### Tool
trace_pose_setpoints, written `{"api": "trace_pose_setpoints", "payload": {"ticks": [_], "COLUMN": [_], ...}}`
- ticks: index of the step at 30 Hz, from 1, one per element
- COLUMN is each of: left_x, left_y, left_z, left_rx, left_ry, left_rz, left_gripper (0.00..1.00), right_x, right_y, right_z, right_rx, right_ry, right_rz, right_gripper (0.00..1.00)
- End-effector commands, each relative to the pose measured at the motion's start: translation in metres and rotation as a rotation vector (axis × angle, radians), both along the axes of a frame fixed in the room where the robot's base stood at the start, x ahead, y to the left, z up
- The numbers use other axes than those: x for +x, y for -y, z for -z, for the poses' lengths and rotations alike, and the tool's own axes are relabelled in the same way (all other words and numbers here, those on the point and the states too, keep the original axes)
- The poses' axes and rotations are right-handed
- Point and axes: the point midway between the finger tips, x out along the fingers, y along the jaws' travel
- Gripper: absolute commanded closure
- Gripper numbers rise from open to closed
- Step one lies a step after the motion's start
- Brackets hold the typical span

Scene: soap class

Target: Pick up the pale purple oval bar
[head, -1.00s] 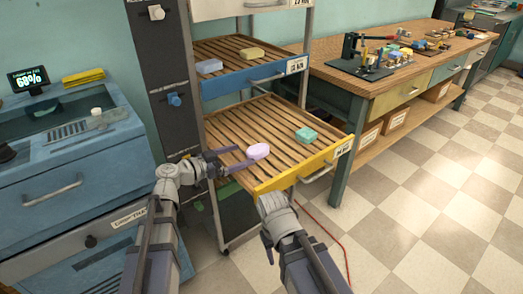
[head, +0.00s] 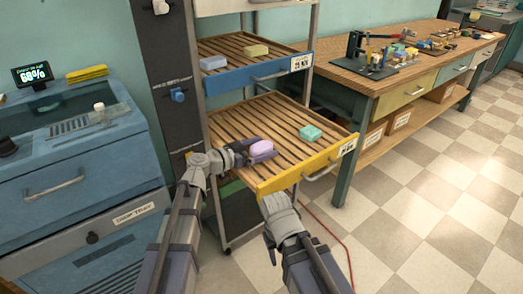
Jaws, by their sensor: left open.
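The pale purple oval bar (head: 262,147) lies on the slatted wooden shelf of the yellow-fronted drawer (head: 275,183), near its left side. My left gripper (head: 260,152) is open, with its purple fingers around or right beside the bar; I cannot tell whether they touch it. My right gripper (head: 272,206) is below the front of the yellow drawer; its fingers are not clear, so its state cannot be told.
A teal bar (head: 310,132) lies on the same shelf to the right. A blue-fronted drawer (head: 258,75) above holds a pale blue bar (head: 213,63) and a yellowish bar (head: 255,50). A workbench (head: 400,75) stands at right.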

Motion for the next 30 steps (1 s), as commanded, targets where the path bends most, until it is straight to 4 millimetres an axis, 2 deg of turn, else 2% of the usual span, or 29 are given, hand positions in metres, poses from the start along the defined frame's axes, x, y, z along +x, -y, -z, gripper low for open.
{"api": "trace_pose_setpoints", "payload": {"ticks": [2,5,27,30], "left_x": [-0.0004,-0.0005,-0.0005,-0.0005], "left_y": [-0.0004,-0.0005,-0.0007,-0.0007], "left_z": [-0.0003,-0.0003,-0.0002,-0.0003], "left_rx": [0.000,0.000,0.000,0.000], "left_ry": [0.000,0.000,0.000,0.000], "left_rz": [0.000,0.000,0.000,0.000], "left_gripper": [0.01,0.10,0.93,0.94], "right_x": [0.0000,0.0000,0.0000,0.0000], "right_y": [0.0000,0.0000,0.0000,0.0000], "right_z": [-0.0003,-0.0003,-0.0002,-0.0003], "right_rx": [0.000,0.000,0.000,0.000], "right_ry": [0.000,0.000,0.000,0.000], "right_rz": [0.000,0.000,0.000,0.000], "right_gripper": [0.50,0.50,0.50,0.50]}}
